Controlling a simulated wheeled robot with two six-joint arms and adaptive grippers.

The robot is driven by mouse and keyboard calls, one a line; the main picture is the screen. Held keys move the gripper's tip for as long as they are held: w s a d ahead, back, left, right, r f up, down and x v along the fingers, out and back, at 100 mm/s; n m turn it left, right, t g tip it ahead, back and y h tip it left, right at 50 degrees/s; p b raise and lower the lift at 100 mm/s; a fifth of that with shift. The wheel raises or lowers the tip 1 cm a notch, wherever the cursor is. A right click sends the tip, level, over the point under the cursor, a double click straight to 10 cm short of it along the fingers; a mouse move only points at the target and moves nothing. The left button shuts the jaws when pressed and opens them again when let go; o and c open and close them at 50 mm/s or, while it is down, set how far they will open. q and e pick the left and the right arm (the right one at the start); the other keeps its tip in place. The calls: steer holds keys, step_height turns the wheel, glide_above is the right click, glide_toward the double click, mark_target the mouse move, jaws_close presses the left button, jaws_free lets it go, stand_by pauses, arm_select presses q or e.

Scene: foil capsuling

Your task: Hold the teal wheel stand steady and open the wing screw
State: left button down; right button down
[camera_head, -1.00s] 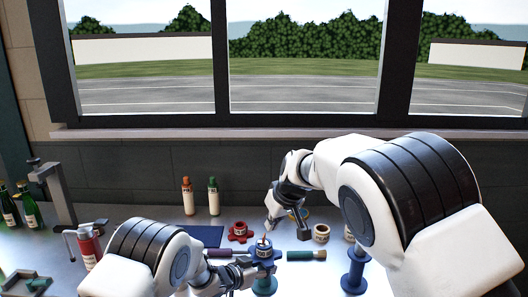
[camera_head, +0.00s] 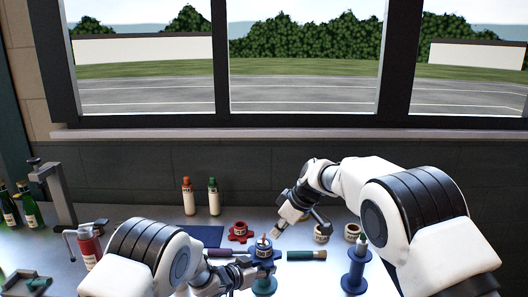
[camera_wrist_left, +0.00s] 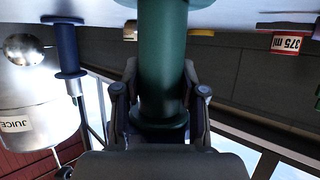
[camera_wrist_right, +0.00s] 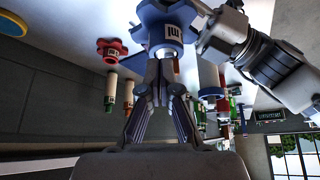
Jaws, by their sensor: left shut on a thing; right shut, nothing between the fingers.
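The teal wheel stand (camera_head: 265,286) stands upright on the table, with a blue lobed wheel (camera_head: 263,255) and its labelled hub on top. A small copper-coloured tip shows above the hub; I cannot tell whether it is the wing screw. My left gripper (camera_head: 248,272) is shut around the stand's teal post (camera_wrist_left: 163,60), which fills the space between its fingers in the left wrist view. My right gripper (camera_head: 276,233) is shut and empty, just above and right of the hub. In the right wrist view its fingertips (camera_wrist_right: 164,72) are close to the blue wheel (camera_wrist_right: 165,12); contact is unclear.
A second, blue stand (camera_head: 355,268) stands to the right. A red wheel (camera_head: 240,231) lies behind the teal stand. Two labelled rings (camera_head: 352,232) are at the back right. Two bottles (camera_head: 188,197) stand behind.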

steer(key=shift+f, duration=0.5)
steer(key=shift+a, duration=0.6)
stand_by(0.5)
steer(key=shift+s, duration=0.2)
stand_by(0.4)
steer(key=shift+s+a, duration=0.25)
steer(key=shift+s, duration=0.05)
